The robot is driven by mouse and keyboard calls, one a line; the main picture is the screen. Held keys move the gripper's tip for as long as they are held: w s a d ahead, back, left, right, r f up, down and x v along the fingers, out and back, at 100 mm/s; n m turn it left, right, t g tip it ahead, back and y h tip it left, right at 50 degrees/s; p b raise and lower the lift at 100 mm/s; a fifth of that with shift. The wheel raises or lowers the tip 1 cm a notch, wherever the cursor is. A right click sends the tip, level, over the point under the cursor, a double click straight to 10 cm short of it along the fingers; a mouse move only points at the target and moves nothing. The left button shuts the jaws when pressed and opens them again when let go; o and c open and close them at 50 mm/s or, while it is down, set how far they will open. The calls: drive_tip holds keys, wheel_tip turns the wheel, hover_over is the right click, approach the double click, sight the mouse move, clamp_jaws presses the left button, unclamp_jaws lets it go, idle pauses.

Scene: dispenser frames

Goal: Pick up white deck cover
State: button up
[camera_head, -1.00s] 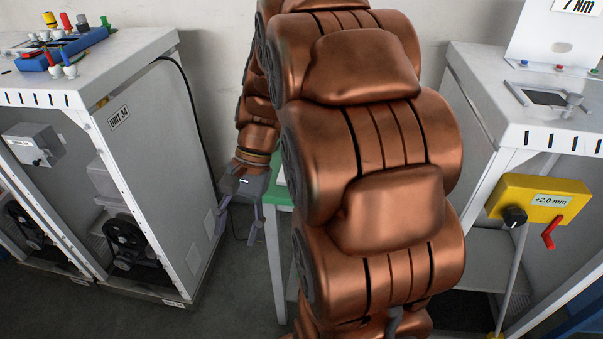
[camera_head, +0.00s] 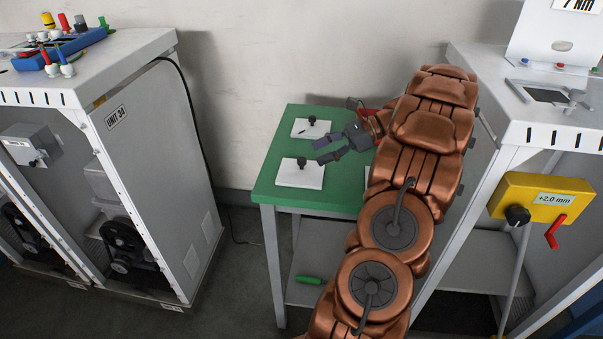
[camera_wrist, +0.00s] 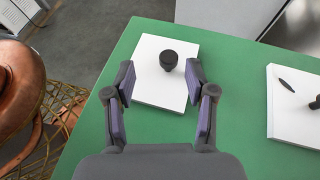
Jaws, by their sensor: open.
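Two white square plates with black knobs lie on a green-topped table. The nearer plate (camera_head: 290,180) shows in the wrist view (camera_wrist: 150,92) ahead of my gripper, its knob (camera_wrist: 168,60) between and just beyond the fingertips. The farther plate (camera_head: 322,134) has a small dark mark and shows at the right of the wrist view (camera_wrist: 285,120). Which is the deck cover is not labelled. My gripper (camera_head: 320,150) is open and empty, its fingers pointing left over the table; it also shows in the wrist view (camera_wrist: 160,72). Its height above the plate is unclear.
The green table (camera_head: 275,190) stands between a grey cabinet (camera_head: 165,170) marked UNIT 34 and a white machine (camera_head: 490,110) with a yellow box (camera_head: 540,198). A green-handled item (camera_head: 308,280) lies on the lower shelf. My arm hides the table's right side.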

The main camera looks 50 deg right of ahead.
sight(303, 159)
drive_tip(key=shift+s+d+f+m+t, duration=0.1)
drive_tip(key=shift+s+d+m+t, duration=0.05)
drive_tip(key=shift+d, duration=0.25)
drive_tip(key=shift+s+d+f+m+t, duration=0.1)
drive_tip(key=shift+s+d+m+t, duration=0.05)
drive_tip(key=shift+d, duration=0.25)
drive_tip(key=shift+d+f+p+x, duration=0.1)
drive_tip(key=shift+p+x, duration=0.3)
drive_tip(key=shift+x, duration=1.5)
drive_tip(key=shift+d+f+p+x, duration=0.1)
drive_tip(key=shift+p+x, duration=0.3)
drive_tip(key=shift+x, duration=1.5)
drive_tip(key=shift+c, duration=0.2)
clamp_jaws()
